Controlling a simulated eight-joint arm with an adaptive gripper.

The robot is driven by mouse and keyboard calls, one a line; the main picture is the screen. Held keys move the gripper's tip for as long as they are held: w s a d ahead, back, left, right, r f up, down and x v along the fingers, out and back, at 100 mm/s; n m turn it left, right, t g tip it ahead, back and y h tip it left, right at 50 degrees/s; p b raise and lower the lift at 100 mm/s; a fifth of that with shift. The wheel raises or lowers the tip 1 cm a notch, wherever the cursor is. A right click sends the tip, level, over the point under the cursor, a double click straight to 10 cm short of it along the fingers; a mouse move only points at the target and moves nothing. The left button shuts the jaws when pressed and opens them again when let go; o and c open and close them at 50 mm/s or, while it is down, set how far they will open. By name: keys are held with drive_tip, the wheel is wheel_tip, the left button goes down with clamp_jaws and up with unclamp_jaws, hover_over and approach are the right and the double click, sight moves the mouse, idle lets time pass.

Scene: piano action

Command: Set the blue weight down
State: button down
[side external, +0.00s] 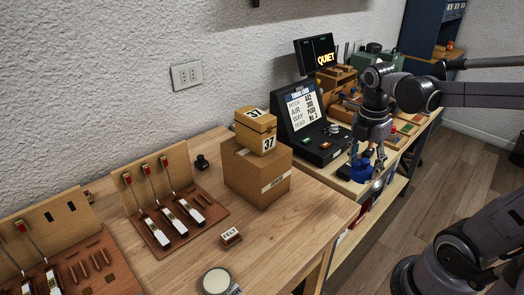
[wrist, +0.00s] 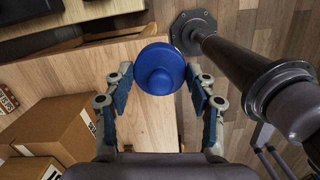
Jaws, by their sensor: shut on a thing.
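The blue weight (wrist: 161,68) is round with a raised knob on top, and it sits between the fingertips in the wrist view. My gripper (wrist: 159,72) is shut on it, one blue-padded finger on each side. In the side external view the blue weight (side external: 362,167) shows beneath my gripper (side external: 372,152), by the front edge of the far bench. I cannot tell whether its underside touches the bench or hangs clear.
A dark console (side external: 318,135) stands just left of the weight. Stacked cardboard boxes (side external: 257,175) stand on the nearer wooden table (side external: 290,225), with hammer models (side external: 165,208) and a felt block (side external: 231,237). Bare wood (wrist: 145,120) shows below the weight in the wrist view.

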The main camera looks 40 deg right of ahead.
drive_tip(key=w+a+f, duration=0.4)
drive_tip(key=a, duration=0.1)
drive_tip(key=w+a+f, duration=0.2)
drive_tip(key=a, duration=0.1)
drive_tip(key=shift+w+f, duration=0.15)
drive_tip(key=shift+w, duration=0.15)
drive_tip(key=shift+f, duration=1.95)
drive_tip(key=shift+f, duration=0.15)
drive_tip(key=shift+c, duration=2.2)
unclamp_jaws()
wheel_tip(320, 180, up, 12)
drive_tip(key=a, duration=0.1)
drive_tip(key=a+m+t, duration=0.1)
drive_tip(key=m+t, duration=0.1)
drive_tip(key=m, duration=0.3)
drive_tip(key=s+a+f+m+t+y, duration=0.1)
drive_tip(key=m+t, duration=0.2)
drive_tip(key=m, duration=0.2)
drive_tip(key=s+a+m+t, duration=0.1)
drive_tip(key=a+m+t, duration=0.1)
drive_tip(key=m, duration=0.4)
drive_tip(key=shift+s+f, duration=0.1)
drive_tip(key=shift+f, duration=0.2)
